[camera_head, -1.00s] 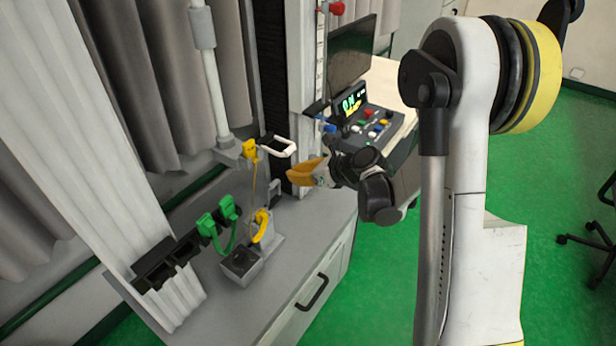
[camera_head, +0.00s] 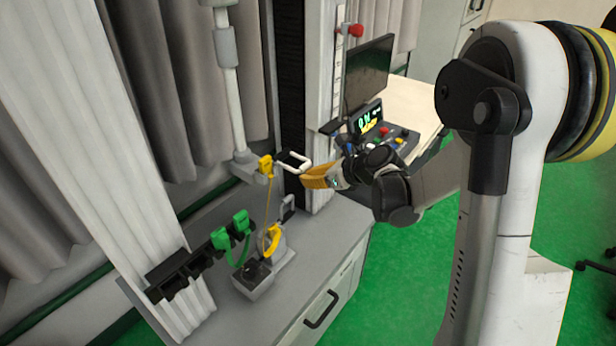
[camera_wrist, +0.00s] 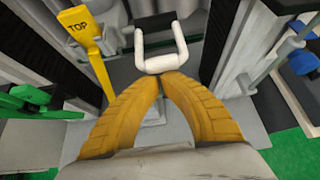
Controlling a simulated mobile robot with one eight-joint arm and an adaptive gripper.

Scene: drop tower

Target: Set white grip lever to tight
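The white grip lever (camera_head: 307,165) is a U-shaped handle that sticks out near the foot of the grey rod, beside the dark column. In the wrist view the lever (camera_wrist: 160,63) is upright in the picture, with its crossbar toward me. My gripper (camera_head: 303,178) has yellow-orange fingers and is just below and beside the lever in the head view. In the wrist view the fingertips of my gripper (camera_wrist: 160,78) meet right at the near edge of the crossbar. The fingers look shut with nothing between them. I cannot tell whether they touch the bar.
Green plugs (camera_head: 230,228) sit in a black holder at left, by a grey box (camera_head: 252,283) with a yellow cable. A control panel (camera_head: 392,138) and screen (camera_head: 368,75) are behind my gripper.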

